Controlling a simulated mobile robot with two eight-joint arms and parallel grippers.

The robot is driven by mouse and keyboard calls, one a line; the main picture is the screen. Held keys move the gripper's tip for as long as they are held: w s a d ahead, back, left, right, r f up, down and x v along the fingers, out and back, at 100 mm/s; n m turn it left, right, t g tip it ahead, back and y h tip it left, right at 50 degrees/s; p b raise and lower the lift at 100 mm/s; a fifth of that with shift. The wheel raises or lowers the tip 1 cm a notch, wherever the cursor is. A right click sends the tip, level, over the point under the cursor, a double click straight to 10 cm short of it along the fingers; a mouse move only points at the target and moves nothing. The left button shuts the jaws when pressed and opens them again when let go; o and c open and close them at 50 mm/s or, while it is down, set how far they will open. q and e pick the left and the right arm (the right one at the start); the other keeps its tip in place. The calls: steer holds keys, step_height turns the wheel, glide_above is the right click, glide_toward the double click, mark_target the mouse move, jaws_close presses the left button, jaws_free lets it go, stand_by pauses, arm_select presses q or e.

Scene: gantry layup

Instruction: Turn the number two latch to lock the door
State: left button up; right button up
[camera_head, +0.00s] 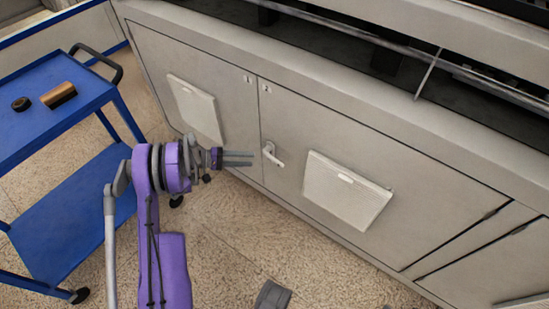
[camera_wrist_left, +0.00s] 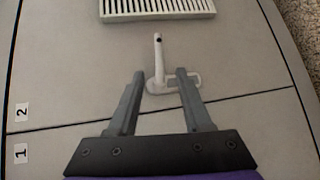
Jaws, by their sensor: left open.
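The number two latch (camera_head: 274,155) is a small pale lever on the grey door marked 2 (camera_head: 345,150), near its seam with the door marked 1. In the head view the lever slants down to the right. In the left wrist view the latch (camera_wrist_left: 158,58) points away from the gripper, towards a vent. My left gripper (camera_head: 251,159) is open and empty, its fingertips just left of the latch in the head view. In the left wrist view its fingers (camera_wrist_left: 160,74) lie on either side of the latch base; contact cannot be told.
The door marked 1 (camera_head: 215,75) is flush beside door 2. White louvred vents (camera_head: 345,190) stand out on both doors. Speckled floor (camera_head: 230,235) lies clear before the cabinet.

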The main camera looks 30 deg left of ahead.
mark_target(275, 159)
arm_select(q)
steer(key=b+x, duration=0.1)
steer(key=x, duration=0.9)
steer(key=shift+w+d+b, duration=0.1)
steer(key=shift+d+b, duration=0.2)
steer(key=shift+d, duration=0.05)
jaws_close()
stand_by(0.9)
